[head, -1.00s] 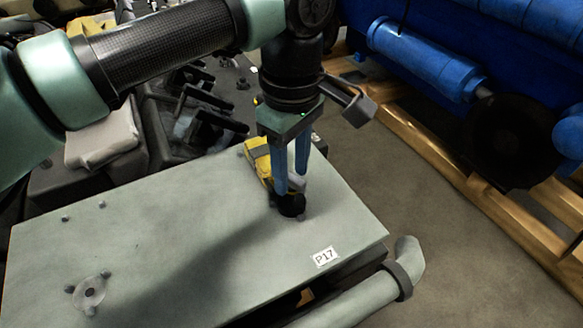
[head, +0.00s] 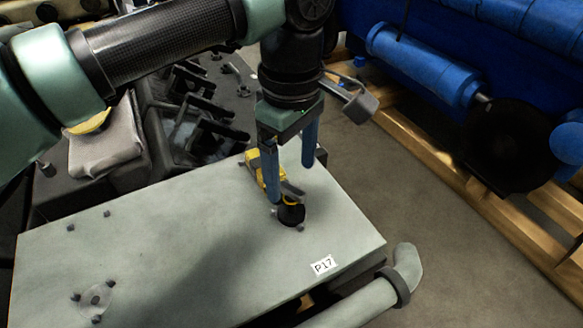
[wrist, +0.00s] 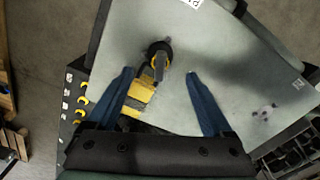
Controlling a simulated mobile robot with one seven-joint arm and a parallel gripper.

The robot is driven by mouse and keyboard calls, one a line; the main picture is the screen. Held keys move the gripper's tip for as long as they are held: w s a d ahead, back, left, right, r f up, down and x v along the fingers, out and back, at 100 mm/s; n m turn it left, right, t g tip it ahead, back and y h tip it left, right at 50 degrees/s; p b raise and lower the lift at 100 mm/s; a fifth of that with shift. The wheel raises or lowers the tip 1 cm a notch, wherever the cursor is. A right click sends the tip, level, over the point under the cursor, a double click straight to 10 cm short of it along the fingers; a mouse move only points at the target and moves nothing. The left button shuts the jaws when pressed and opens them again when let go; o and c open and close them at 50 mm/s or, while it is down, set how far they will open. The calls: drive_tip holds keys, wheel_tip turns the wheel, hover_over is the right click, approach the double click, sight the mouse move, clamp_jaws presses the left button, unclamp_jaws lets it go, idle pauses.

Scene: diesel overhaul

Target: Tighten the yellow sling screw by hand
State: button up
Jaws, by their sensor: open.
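A yellow and grey sling (head: 252,158) lies on the grey-green plate, partly hidden behind my gripper; it also shows in the wrist view (wrist: 140,92). Beside it stands a short black round fitting (head: 291,214) with yellow at its top and a grey bar across it. The fitting is also in the wrist view (wrist: 159,47). I cannot tell which part is the screw itself. My gripper (head: 290,183) points down over them with its blue fingers apart and nothing held. In the wrist view, the bar lies between the fingertips (wrist: 159,73), with space on both sides.
The plate (head: 150,245) carries a P17 label (head: 324,265) and small studs. A grey pipe (head: 365,300) runs along its front edge. Dark machine parts (head: 205,105) stand behind it. A blue engine (head: 480,40) rests on a wooden pallet (head: 440,165) at right, across clear floor.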

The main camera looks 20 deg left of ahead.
wheel_tip(320, 180, up, 2)
drive_tip(key=shift+r+p, duration=0.25)
drive_tip(key=shift+p, duration=0.25)
drive_tip(key=shift+f, duration=0.1)
drive_tip(key=shift+d, duration=0.15)
